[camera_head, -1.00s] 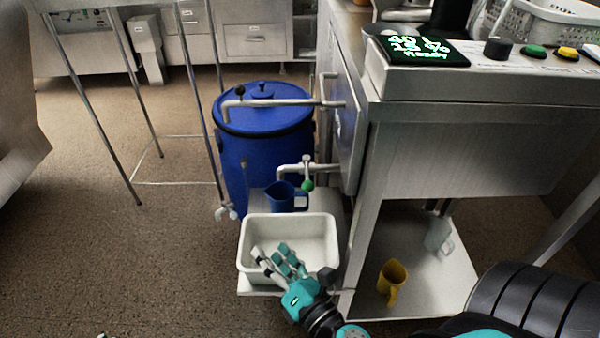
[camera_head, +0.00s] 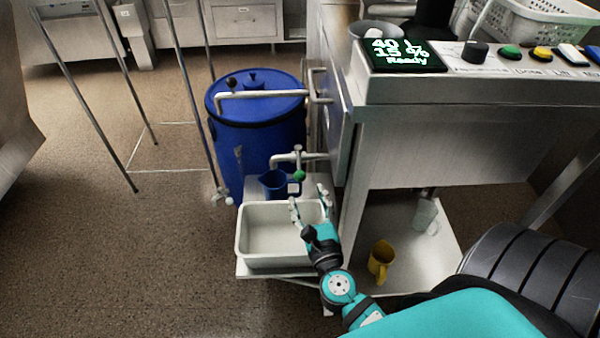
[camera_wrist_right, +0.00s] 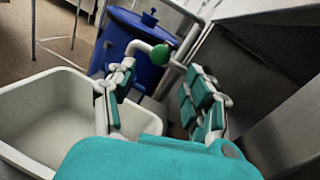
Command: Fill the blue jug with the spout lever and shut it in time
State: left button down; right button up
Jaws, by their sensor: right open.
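The blue jug (camera_head: 274,185) stands upright under the spout (camera_head: 284,157), behind the white basin. The spout's lever has a green ball knob (camera_head: 299,175), just right of the jug's top. My right gripper (camera_head: 309,202) is open and empty over the right part of the basin, its fingers pointing at the knob. In the right wrist view the green knob (camera_wrist_right: 160,54) appears beyond and between the two spread fingers, not visibly touched. The jug's inside is too small to judge, and I see no clear stream. My left gripper is not in view.
The white basin (camera_head: 243,246) is in front of the jug. A blue barrel (camera_head: 232,150) stands behind, with an upper pipe (camera_head: 260,94) across it. A yellow jug (camera_head: 380,262) and a clear jug (camera_head: 425,212) sit on the lower shelf.

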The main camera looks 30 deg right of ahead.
aim_at(299, 174)
pick_arm(q)
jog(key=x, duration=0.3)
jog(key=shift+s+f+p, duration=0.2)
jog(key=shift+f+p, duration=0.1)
jog(key=shift+p, duration=0.05)
pick_arm(e)
jog(key=x, duration=0.8)
jog(key=shift+w+f, duration=0.1)
jog(key=shift+c, duration=0.2)
grip_shut()
